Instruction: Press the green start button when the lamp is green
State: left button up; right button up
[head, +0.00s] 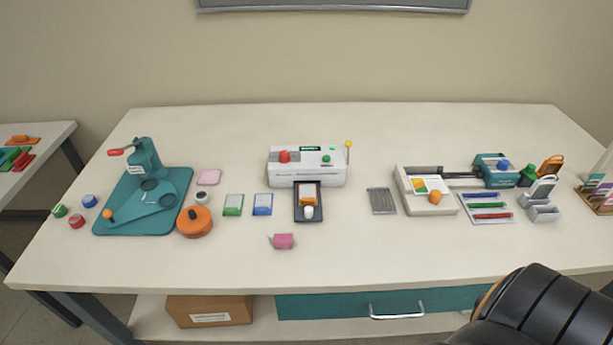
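The white laminator (306,177) stands at the middle back of the table. The green start button (326,158) is on the right part of its top. A larger red button (284,157) is on the left part. A small lamp (348,144) on a short post at its right end looks yellow. A dark tray (308,217) in front of the laminator bears an orange-framed piece with a white knob. Neither of my grippers shows; a black part of my arm fills the lower right corner, well away from the laminator.
Green and blue pads (262,204) and a pink block (283,241) lie near the tray. A grey slotted plate (381,201) and a trimmer (430,205) are right. The front strip is mostly clear.

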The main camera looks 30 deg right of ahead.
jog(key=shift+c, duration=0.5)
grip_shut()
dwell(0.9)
